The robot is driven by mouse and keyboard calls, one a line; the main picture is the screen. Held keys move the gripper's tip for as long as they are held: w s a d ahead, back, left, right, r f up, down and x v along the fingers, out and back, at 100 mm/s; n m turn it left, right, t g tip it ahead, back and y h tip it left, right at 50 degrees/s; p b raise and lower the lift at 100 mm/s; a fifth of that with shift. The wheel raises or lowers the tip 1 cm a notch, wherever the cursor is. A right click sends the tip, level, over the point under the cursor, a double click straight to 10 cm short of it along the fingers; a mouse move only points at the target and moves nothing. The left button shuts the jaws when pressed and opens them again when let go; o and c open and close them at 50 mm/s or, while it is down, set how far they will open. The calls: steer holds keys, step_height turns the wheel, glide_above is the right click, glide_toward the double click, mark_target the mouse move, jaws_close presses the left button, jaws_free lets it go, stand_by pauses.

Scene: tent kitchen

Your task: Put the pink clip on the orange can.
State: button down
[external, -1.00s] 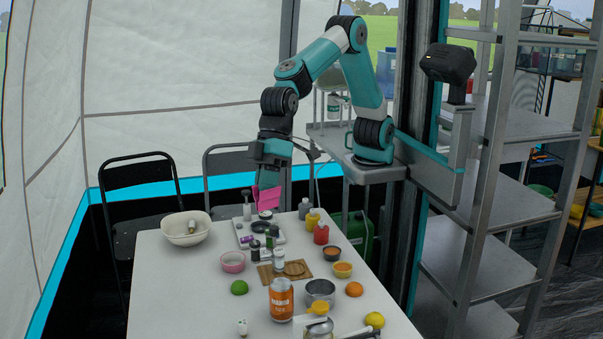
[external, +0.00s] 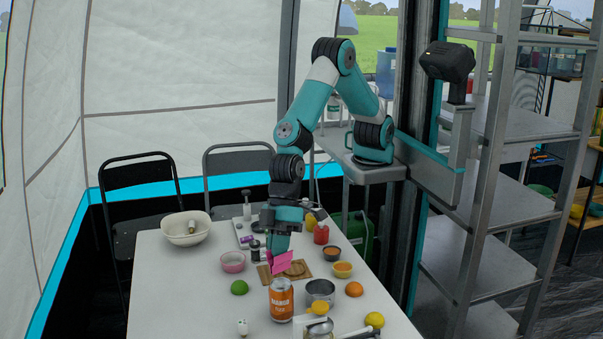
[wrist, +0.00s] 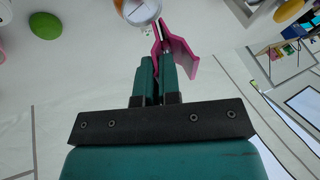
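The pink clip (external: 283,262) is held at the tips of my gripper (external: 276,254), which points down above the table, a little behind the orange can. The orange can (external: 281,304) stands upright near the front of the table, with "MANGO" on its side. The clip is above and behind the can's top, apart from it as far as I can tell. In the wrist view the clip (wrist: 178,54) sits at the ends of my nearly closed fingers (wrist: 160,72). A silver-topped round thing with an orange side, apparently the can (wrist: 144,12), is cut by the top edge there.
A metal cup (external: 320,290) stands right of the can. A wooden board (external: 301,270) lies behind it. A lime (external: 240,287), a pink bowl (external: 232,262), an orange (external: 354,289) and a lemon (external: 374,320) are around it. A white bowl (external: 182,229) stands at the back left.

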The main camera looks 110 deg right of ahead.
steer(key=shift+f, duration=1.85)
steer(key=shift+f, duration=0.15)
steer(key=shift+f, duration=0.1)
steer(key=c, duration=1.3)
jaws_free()
steer(key=shift+f, duration=0.1)
steer(key=shift+c, duration=0.2)
steer(key=shift+d+r, duration=0.1)
steer(key=shift+r, duration=0.5)
steer(key=b+v, duration=0.1)
steer(key=v, duration=1)
steer(key=shift+d+r, duration=0.15)
steer(key=shift+r, duration=0.1)
